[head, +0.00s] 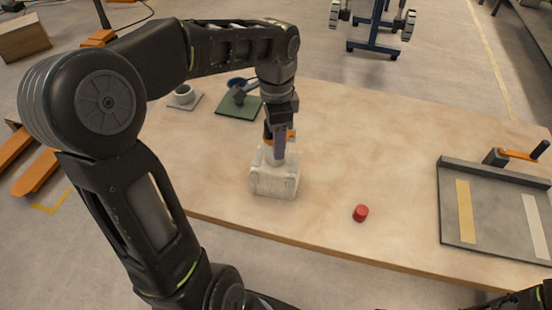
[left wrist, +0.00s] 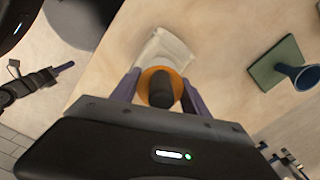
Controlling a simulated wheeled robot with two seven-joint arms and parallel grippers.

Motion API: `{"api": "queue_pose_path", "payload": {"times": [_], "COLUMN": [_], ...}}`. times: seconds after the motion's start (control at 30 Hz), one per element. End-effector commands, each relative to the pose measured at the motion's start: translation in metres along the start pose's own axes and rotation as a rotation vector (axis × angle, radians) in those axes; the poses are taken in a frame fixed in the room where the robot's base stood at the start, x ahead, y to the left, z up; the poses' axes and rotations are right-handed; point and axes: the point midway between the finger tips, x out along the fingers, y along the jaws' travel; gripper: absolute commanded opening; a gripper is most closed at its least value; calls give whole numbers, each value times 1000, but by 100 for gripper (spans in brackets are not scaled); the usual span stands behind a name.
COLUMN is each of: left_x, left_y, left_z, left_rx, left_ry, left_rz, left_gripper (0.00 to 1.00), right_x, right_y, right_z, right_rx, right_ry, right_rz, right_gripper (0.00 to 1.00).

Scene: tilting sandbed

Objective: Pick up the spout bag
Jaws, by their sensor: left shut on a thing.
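The spout bag (head: 275,181) is a pale, whitish block-shaped bag near the table's front edge in the head view. My left gripper (head: 279,150) points down at its top. In the left wrist view, the purple fingers of my left gripper (left wrist: 160,88) stand on both sides of an orange ring with a black knob, shut on it. The pale body of the spout bag (left wrist: 167,47) shows beyond the ring. I cannot tell whether its base touches the table. My right gripper (left wrist: 62,68) shows small at the left of the left wrist view, its jaw gap unclear.
A red cap (head: 361,213) lies on the table (head: 350,140) right of the bag. A grey tray (head: 480,200) with two strips and an orange-handled lever is at the right.

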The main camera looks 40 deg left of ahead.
Motion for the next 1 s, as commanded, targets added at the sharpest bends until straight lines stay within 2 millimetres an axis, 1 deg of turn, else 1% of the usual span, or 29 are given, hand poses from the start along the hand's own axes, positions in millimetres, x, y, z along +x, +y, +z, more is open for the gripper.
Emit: {"api": "queue_pose_path", "payload": {"times": [0.17,0.27,0.37,0.57,0.6,0.63,0.8,1.0], "left_x": [-7,-19,-36,-76,-86,-92,-102,-101], "left_y": [-1,-1,-1,-1,0,0,0,0], "left_z": [0,-1,-1,-1,-1,0,0,0], "left_rx": [0,1,0,0,0,0,0,0], "left_ry": [1,3,5,4,3,2,1,1], "left_rz": [-3,-5,-6,-5,-4,-3,-2,-2], "left_gripper": [0,0,0,0,0,0,0,0], "right_x": [0,1,2,1,-5,-12,-21,-20], "right_y": [0,0,1,0,-2,-4,-7,-6], "right_z": [0,0,0,0,0,1,2,2], "right_rx": [0,0,0,0,1,1,3,4], "right_ry": [0,0,0,0,0,-2,-5,-5], "right_rz": [0,0,0,0,0,1,5,6], "right_gripper": [0,0,0,0,0,0,0,0]}}
